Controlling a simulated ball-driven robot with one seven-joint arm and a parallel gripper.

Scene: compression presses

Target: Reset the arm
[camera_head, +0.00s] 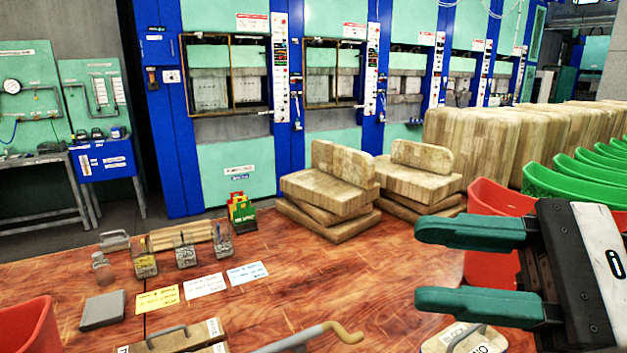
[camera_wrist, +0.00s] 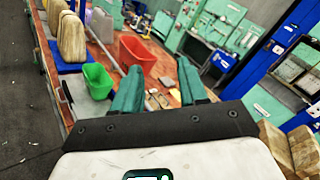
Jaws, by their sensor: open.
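My gripper (camera_head: 478,270) is at the right of the head view, with its two green fingers apart and pointing left. Nothing is between the fingers. It is held above the reddish wooden table (camera_head: 290,290), in front of red and green bins. In the wrist view my gripper (camera_wrist: 158,88) shows its fingers apart, with the table and a red bin (camera_wrist: 138,52) beyond them. The rest of my arm is out of the head view.
Stacked wooden blocks (camera_head: 325,190) stand at the table's back, before the blue and green presses (camera_head: 230,120). Green bins (camera_head: 570,185) line the right. Small containers, coloured cards (camera_head: 205,286) and handled blocks lie at the front left. The table's middle is fairly clear.

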